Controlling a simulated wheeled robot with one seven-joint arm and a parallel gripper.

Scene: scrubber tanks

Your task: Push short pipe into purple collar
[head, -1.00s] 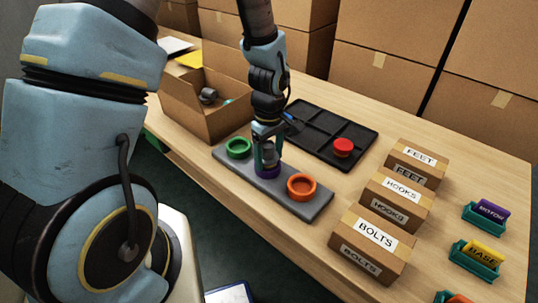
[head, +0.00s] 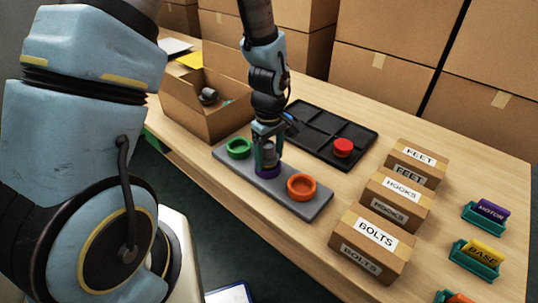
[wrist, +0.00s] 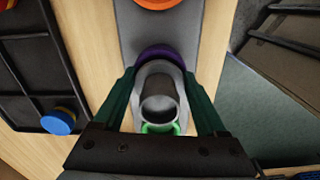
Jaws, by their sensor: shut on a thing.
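My gripper (head: 267,160) is shut on a short grey pipe (wrist: 160,96), one finger on each side of it. The pipe stands over the purple collar (head: 268,171), the middle of the row on a grey plate (head: 228,168). In the wrist view the collar (wrist: 160,52) shows as a purple arc behind the pipe. The pipe's lower end looks to be at or inside the collar; the fingers and pipe hide how deep it sits. The pipe's open top faces the wrist camera.
A green collar (head: 239,148) and an orange collar (head: 302,187) flank the purple one. A dark divided tray (head: 322,126) holds a red round part (head: 343,147); a blue round part (wrist: 58,122) shows in the wrist view. An open cardboard box (head: 200,115) and labelled boxes (head: 370,243) stand nearby.

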